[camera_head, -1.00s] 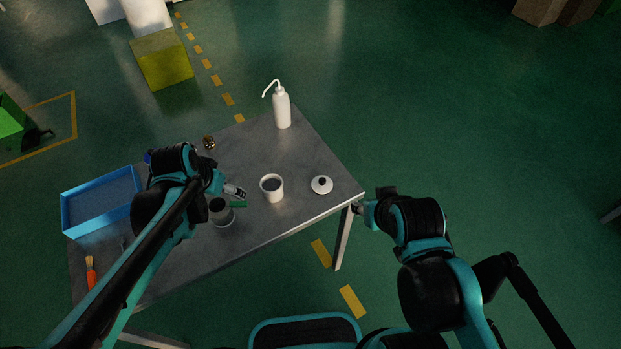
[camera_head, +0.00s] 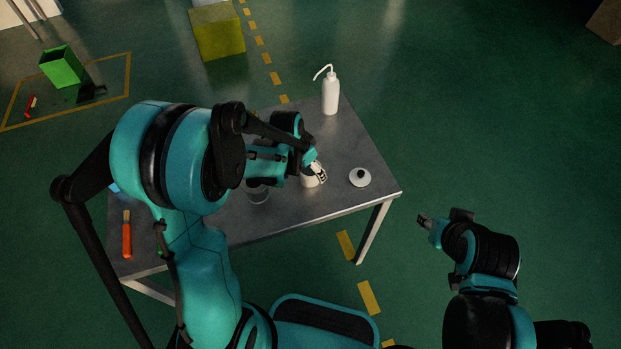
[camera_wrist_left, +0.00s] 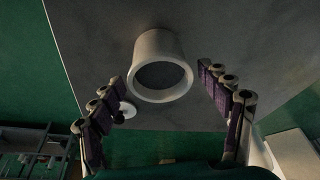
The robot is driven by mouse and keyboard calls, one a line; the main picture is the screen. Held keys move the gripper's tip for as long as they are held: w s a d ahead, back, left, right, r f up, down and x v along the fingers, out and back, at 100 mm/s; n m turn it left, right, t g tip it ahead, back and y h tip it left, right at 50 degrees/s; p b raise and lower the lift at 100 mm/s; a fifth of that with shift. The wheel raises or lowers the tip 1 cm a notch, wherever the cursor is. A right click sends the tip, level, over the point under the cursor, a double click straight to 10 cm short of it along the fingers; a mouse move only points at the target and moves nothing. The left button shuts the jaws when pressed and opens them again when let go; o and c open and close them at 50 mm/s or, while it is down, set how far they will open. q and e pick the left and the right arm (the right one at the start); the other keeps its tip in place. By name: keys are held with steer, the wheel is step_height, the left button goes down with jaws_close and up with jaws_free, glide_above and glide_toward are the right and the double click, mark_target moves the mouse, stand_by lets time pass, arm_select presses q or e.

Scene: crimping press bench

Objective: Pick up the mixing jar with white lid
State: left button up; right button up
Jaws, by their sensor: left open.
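The white mixing jar (camera_head: 309,181) stands on the grey table, partly hidden by my left gripper (camera_head: 316,172). In the left wrist view the jar (camera_wrist_left: 160,42) has a dark inside and sits ahead of and between the spread fingers of the left gripper (camera_wrist_left: 161,75), with gaps on both sides. That gripper is open and empty. The white lid (camera_head: 360,177) with a dark knob lies apart on the table, right of the jar; it also shows in the left wrist view (camera_wrist_left: 126,110). My right gripper (camera_head: 425,220) is off the table's right side, too small to read.
A white squeeze bottle (camera_head: 331,96) stands at the table's (camera_head: 350,140) back corner. An orange-handled brush (camera_head: 127,238) lies at the left. My left arm hides much of the table's left side.

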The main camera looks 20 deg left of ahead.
arm_select(q)
steer(key=shift+w+f, duration=0.15)
steer(key=shift+f, duration=0.3)
steer(key=shift+r, duration=0.15)
arm_select(e)
steer(key=shift+f, duration=0.15)
arm_select(q)
steer(key=c, duration=1.4)
steer(key=shift+r, duration=0.1)
steer(key=shift+c, duration=0.2)
